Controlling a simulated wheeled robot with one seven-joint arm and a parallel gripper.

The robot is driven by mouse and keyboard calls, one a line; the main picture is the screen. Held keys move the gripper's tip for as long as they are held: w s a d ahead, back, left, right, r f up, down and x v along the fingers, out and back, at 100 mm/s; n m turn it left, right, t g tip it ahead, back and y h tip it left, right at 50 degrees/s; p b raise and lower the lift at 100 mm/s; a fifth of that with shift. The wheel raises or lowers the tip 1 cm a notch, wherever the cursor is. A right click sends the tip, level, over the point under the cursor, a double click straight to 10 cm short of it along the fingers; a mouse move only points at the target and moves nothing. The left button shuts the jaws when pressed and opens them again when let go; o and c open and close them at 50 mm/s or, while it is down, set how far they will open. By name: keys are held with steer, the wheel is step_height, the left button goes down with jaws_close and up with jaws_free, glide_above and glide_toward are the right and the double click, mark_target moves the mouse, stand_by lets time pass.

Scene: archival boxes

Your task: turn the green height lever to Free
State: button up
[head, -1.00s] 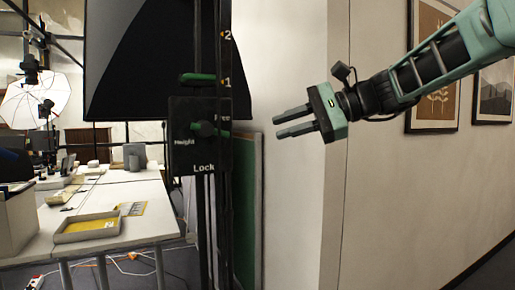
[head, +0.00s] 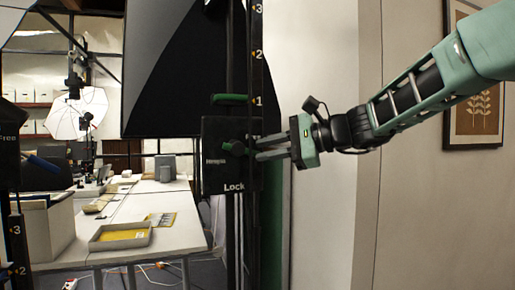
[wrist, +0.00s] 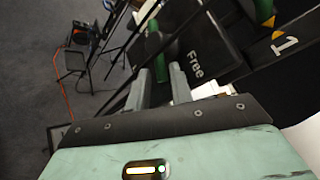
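The green height lever (head: 234,147) sits on a black box (head: 216,178) on the column, with "Height" at its left and "Lock" below. "Free" is hidden or unreadable on this box in the head view; it reads clearly beside the lever in the wrist view. My gripper (head: 257,149) is at the box's right side, fingers pointing left at the lever. In the wrist view, the green lever (wrist: 153,44) reaches down toward the gap between my open fingertips (wrist: 160,76). Its end appears between them; contact cannot be told.
A second green handle (head: 231,99) is above the box. A numbered black rail (head: 257,75) runs beside it. Another black box with a blue lever (head: 42,164) stands at the left edge. A large black softbox (head: 185,70) hangs behind; a table with a tray (head: 122,235) is left.

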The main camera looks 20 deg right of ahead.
mark_target(241, 150)
steer(key=shift+x, duration=1.4)
steer(key=shift+c, duration=0.2)
jaws_close()
steer(key=r+n+g+h+p, duration=0.1)
steer(key=h+p, duration=0.1)
steer(key=p, duration=0.1)
steer(key=shift+n+p, duration=0.3)
steer(key=shift+o, duration=0.2)
jaws_free()
steer(key=shift+r, duration=0.1)
